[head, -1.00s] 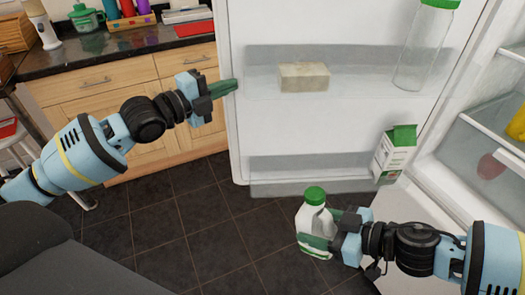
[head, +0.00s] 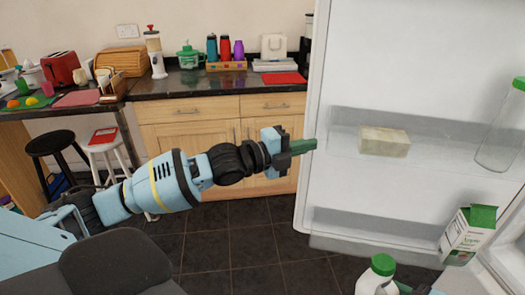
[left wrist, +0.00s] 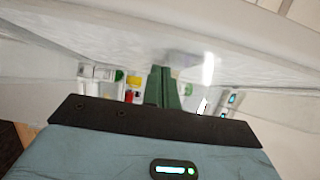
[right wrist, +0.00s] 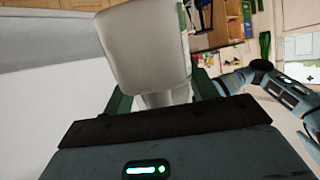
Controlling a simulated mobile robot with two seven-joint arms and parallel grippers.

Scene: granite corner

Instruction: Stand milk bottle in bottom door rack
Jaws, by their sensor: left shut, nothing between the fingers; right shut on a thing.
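The milk bottle (head: 375,279), white with a green cap, is upright at the bottom edge of the head view, its lower part cut off. My right gripper (head: 404,289) is shut on it and mostly out of that view; in the right wrist view the pale bottle (right wrist: 150,48) stands between the fingers (right wrist: 160,98). The bottom door rack (head: 365,228) is a clear bin low on the open fridge door, behind the bottle. My left gripper (head: 303,147) is shut and empty at the door's left edge; its closed fingers (left wrist: 163,88) show in the left wrist view.
A green-and-white carton (head: 468,234) stands in the bottom rack's right end. The upper rack holds a pale block (head: 385,141) and a clear bottle (head: 503,125). The rack's left and middle look empty. A counter (head: 190,82) stands behind at left.

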